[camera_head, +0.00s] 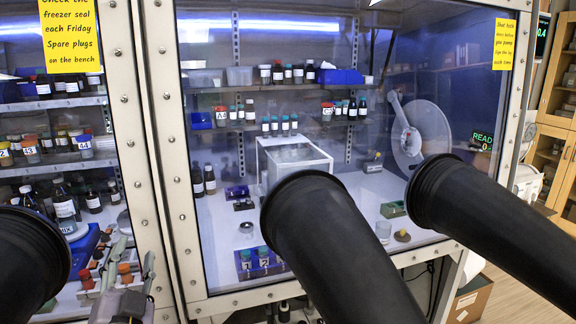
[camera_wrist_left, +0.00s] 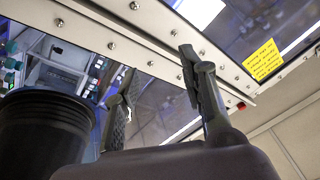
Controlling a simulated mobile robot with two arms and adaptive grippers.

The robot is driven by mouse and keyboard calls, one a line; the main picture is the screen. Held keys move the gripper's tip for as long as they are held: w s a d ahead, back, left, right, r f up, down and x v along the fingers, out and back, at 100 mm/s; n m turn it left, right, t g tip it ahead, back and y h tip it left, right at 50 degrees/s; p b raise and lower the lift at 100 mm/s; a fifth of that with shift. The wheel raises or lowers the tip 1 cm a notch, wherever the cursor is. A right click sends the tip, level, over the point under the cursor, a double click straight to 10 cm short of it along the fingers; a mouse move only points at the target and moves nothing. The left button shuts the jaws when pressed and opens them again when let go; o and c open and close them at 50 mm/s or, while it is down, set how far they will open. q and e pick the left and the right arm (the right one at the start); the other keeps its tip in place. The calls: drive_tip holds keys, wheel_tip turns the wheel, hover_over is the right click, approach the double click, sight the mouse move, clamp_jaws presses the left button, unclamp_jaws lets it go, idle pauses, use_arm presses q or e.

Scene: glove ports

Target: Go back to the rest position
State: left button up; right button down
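My left gripper (camera_head: 136,268) shows at the bottom left of the head view, in front of the glove box's left window. In the left wrist view its two fingers (camera_wrist_left: 158,66) stand apart with nothing between them, so it is open and empty. The fingers point up past the metal frame of the box. A black glove sleeve (camera_wrist_left: 45,130) is beside it on the left in that view. I cannot make out my right gripper in the head view.
Black glove sleeves stick out toward me at the left (camera_head: 25,262), middle (camera_head: 335,250) and right (camera_head: 490,215). The riveted metal frame (camera_head: 150,140) lies between two windows. Bottles and a white box (camera_head: 290,160) are behind the glass. A cardboard box (camera_head: 470,298) is on the floor.

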use_arm(q)
drive_tip(key=s+d+f+n+g+h, duration=0.15)
drive_tip(key=s+f+g, duration=0.4)
drive_tip(key=f, duration=0.65)
drive_tip(key=s+f+n+g+h, duration=0.15)
drive_tip(key=s+f+g, duration=0.35)
drive_tip(key=f, duration=0.7)
drive_tip(key=s+d+f+g+h, duration=0.1)
drive_tip(key=s+d+f+g, duration=0.2)
drive_tip(key=s+f, duration=0.35)
drive_tip(key=s+d+f+g+h, duration=0.2)
drive_tip(key=s+d+f+g, duration=0.1)
drive_tip(key=s, duration=0.7)
wheel_tip(320, 180, down, 28)
drive_tip(key=s+r+g+b, duration=0.1)
drive_tip(key=b, duration=0.1)
drive_tip(key=s+a+f+g+b, duration=0.1)
drive_tip(key=s+a+f+b, duration=0.1)
drive_tip(key=s+f, duration=1.5)
wheel_tip(320, 180, down, 3)
drive_tip(key=shift+a+r+y, duration=0.1)
drive_tip(key=shift+a+y, duration=0.2)
drive_tip(key=shift+a, duration=0.2)
use_arm(e)
drive_tip(key=f, duration=0.4)
drive_tip(key=shift+d+f, duration=0.15)
drive_tip(key=shift+d, duration=0.05)
